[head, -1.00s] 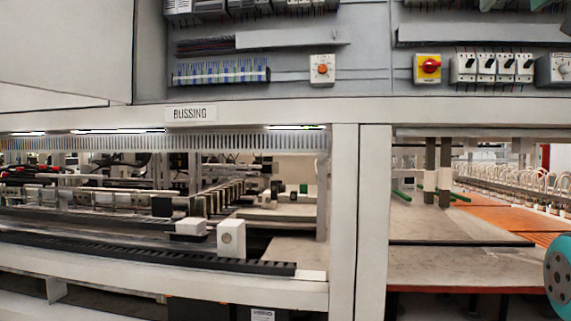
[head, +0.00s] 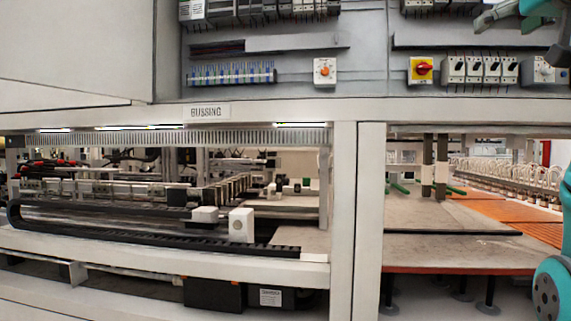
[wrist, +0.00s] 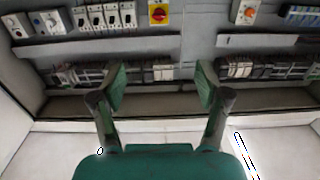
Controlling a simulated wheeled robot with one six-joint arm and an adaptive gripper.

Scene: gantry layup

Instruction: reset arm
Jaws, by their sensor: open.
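My gripper (wrist: 160,88) is open and empty in the wrist view, its two green-padded fingers apart. It points at the electrical cabinet, which appears upside down there. The red and yellow rotary switch (wrist: 159,13) shows above the gap between the fingers. In the head view, part of my gripper (head: 508,14) shows at the top right corner, in front of the cabinet. Parts of my teal arm show along the right edge. The arm's middle part is mostly out of frame.
The open cabinet (head: 365,60) holds a red and yellow switch (head: 424,69) and several breakers (head: 480,68). Below is the machine frame marked BUSSING (head: 206,112), with a black cable chain (head: 150,238) at left. A flat bed (head: 450,252) lies at right.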

